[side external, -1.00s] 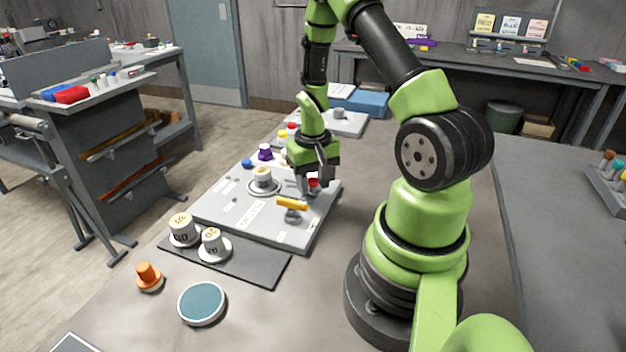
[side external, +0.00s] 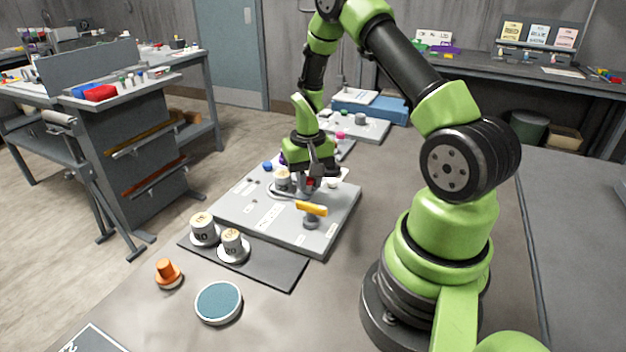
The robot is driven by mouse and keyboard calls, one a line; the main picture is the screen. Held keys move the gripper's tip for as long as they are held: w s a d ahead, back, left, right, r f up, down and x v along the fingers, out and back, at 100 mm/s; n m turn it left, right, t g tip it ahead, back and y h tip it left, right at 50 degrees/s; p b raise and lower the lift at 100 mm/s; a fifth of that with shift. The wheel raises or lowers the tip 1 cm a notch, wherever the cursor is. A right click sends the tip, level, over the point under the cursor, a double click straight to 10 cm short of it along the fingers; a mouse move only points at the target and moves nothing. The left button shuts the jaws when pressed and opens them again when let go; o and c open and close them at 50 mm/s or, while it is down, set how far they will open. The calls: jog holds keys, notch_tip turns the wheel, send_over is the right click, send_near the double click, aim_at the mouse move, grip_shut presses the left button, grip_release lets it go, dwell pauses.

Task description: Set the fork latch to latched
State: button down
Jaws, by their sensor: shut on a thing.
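A grey panel board (side external: 262,228) lies on the bench and carries several fittings. My gripper (side external: 311,178) points down over its back right part, shut on a small red part (side external: 309,182) that looks like the handle of the fork latch. The fingers hide most of the latch, so its fork and exact setting cannot be read. A yellow-handled lever (side external: 311,208) stands just in front of my gripper, apart from it. A pale round knob (side external: 283,180) on a grey ring sits close to the left of the fingers.
Two pale labelled knobs (side external: 203,228) (side external: 233,244) stand on a dark mat (side external: 270,268) in front of the board. An orange knob (side external: 167,272) and a teal-topped disc (side external: 218,302) lie nearer. Small coloured parts and a second grey board (side external: 365,130) are behind.

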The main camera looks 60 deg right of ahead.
jog(key=c, duration=1)
grip_release()
jog(key=shift+w, duration=0.2)
jog(key=shift+r, duration=0.1)
notch_tip(320, 180, up, 10)
jog(key=shift+f, duration=0.1)
jog(key=s+a+r+n+t, duration=0.2)
jog(key=s+a+r+t, duration=0.15)
jog(key=a+r, duration=0.9)
jog(key=s+a+r+n+t, duration=0.1)
jog(key=s+a, duration=0.1)
jog(key=s, duration=0.1)
jog(key=s+a+r+n+t+y, duration=0.1)
jog(key=s+a, duration=0.2)
jog(key=s+a+r+n+t+y, duration=0.1)
jog(key=s+a+r+t, duration=0.1)
jog(key=s, duration=0.1)
jog(key=shift+s+a+r, duration=0.1)
jog(key=shift+a, duration=0.05)
